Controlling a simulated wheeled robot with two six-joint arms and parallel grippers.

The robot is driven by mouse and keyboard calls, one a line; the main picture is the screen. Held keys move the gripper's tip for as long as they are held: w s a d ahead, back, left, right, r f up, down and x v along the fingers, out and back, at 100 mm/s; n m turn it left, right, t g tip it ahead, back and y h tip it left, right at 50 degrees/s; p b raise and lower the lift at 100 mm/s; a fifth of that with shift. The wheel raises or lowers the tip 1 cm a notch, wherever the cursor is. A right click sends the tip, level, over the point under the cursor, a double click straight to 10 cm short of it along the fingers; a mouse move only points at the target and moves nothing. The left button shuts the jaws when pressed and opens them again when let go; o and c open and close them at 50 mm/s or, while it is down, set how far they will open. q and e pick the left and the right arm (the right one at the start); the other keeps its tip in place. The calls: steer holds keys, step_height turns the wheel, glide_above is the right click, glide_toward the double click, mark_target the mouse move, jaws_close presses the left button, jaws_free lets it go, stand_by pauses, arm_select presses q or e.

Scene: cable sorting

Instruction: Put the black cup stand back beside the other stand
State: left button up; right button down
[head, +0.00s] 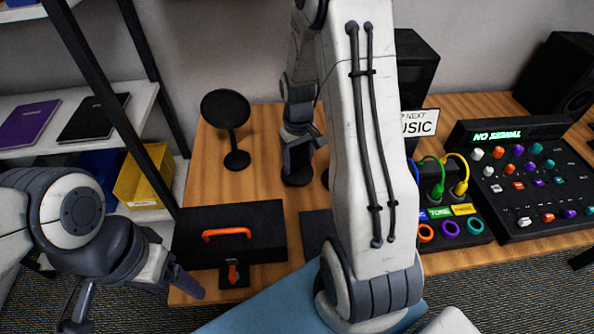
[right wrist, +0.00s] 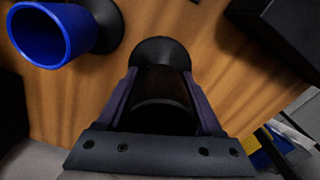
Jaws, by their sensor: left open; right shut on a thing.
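A black cup stand (right wrist: 162,105) is between the fingers of my right gripper (right wrist: 160,95) in the right wrist view. In the head view, my right gripper (head: 303,152) points down at the back of the table, and the dark round base (head: 297,179) shows just under its fingers, on or close to the wood. A blue cup (right wrist: 48,35) on a black round base (right wrist: 112,20) is apart from it at the upper left of the wrist view. My arm mostly hides that area in the head view. My left gripper (head: 135,303) is open and empty at the front left.
A black stand with a round disc top (head: 236,157) is left of my right gripper. A black case (head: 258,216) with an orange handle lies front left. A mixer (head: 540,175) and cable box (head: 445,205) fill the right. Bare wood (head: 265,140) lies around the disc stand.

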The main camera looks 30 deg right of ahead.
mark_target(298, 170)
steer(key=shift+a+f, duration=0.1)
steer(key=shift+f, duration=1.8)
steer(key=shift+f, duration=0.15)
steer(key=shift+c, duration=0.2)
jaws_free()
steer(key=shift+s, duration=0.1)
